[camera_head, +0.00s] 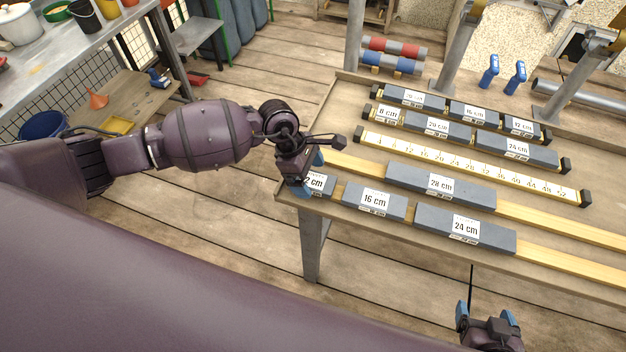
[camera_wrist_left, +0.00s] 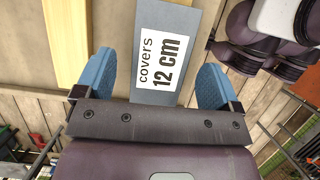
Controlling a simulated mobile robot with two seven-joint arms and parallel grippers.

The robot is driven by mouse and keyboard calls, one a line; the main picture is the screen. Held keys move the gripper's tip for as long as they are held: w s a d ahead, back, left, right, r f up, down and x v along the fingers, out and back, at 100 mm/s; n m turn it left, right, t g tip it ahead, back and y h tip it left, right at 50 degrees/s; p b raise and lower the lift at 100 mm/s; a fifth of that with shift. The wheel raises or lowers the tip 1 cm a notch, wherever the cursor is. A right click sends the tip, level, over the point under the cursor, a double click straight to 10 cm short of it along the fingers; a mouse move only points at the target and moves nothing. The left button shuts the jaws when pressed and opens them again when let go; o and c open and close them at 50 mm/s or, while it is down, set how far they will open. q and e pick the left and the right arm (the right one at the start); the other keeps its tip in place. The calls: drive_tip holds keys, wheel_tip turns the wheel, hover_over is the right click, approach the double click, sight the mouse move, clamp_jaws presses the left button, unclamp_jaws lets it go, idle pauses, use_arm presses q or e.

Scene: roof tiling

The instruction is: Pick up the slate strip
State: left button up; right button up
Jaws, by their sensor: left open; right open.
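A short grey slate strip (camera_head: 326,186) lies at the near left corner of the table, its label partly covered by my left gripper (camera_head: 309,173). In the left wrist view the strip (camera_wrist_left: 178,48) carries a white label reading "covers 12 cm". The blue fingers of my left gripper (camera_wrist_left: 155,65) are open, one to each side of the strip's near end. I cannot tell whether they touch it. My right gripper (camera_head: 487,312) is open and empty at the bottom right, in front of the table.
In the same row lie a 16 cm strip (camera_head: 375,201) and a 24 cm strip (camera_head: 465,229). A 28 cm strip (camera_head: 440,185) lies behind them. A numbered yellow ruler (camera_head: 470,169) and two rows of labelled strips lie further back on the table (camera_head: 288,191).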

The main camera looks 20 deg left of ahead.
use_arm(q)
drive_tip(key=shift+d+f, duration=0.15)
drive_tip(key=shift+f, duration=0.25)
